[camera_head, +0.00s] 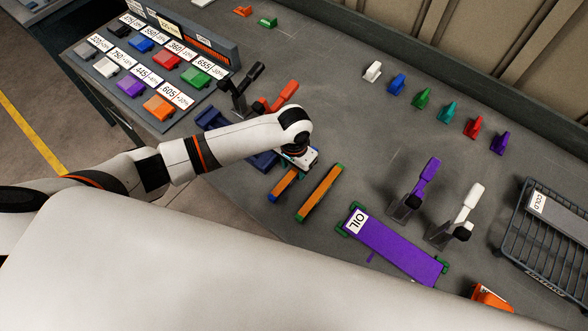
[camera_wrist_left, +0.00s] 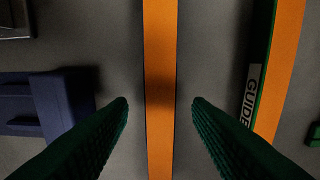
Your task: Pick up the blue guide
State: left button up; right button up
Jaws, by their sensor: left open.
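The blue guide (camera_head: 284,184), an orange-topped bar with blue at its lower end, lies on the grey table, partly hidden by my left gripper (camera_head: 299,162). In the left wrist view, the blue guide (camera_wrist_left: 160,40) runs lengthwise between the two dark ribbed fingers of my left gripper (camera_wrist_left: 160,104). The fingers are apart, one on each side of the bar, with a gap on both sides. My right gripper is not in view.
A similar orange bar with green ends (camera_head: 320,192) lies to the right; its GUIDE label (camera_wrist_left: 250,92) shows in the wrist view. A dark blue block (camera_wrist_left: 50,100) is left of the fingers. A purple OIL tray (camera_head: 400,250) lies further right.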

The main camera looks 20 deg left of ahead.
aim_at(294, 172)
pick_arm(q)
jog(key=shift+f, duration=0.9)
jog(key=shift+c, duration=0.4)
grip_shut()
jog(key=shift+r, duration=0.1)
notch_tip(294, 172, up, 10)
jog(key=b, duration=0.1)
jog(key=shift+b, duration=0.4)
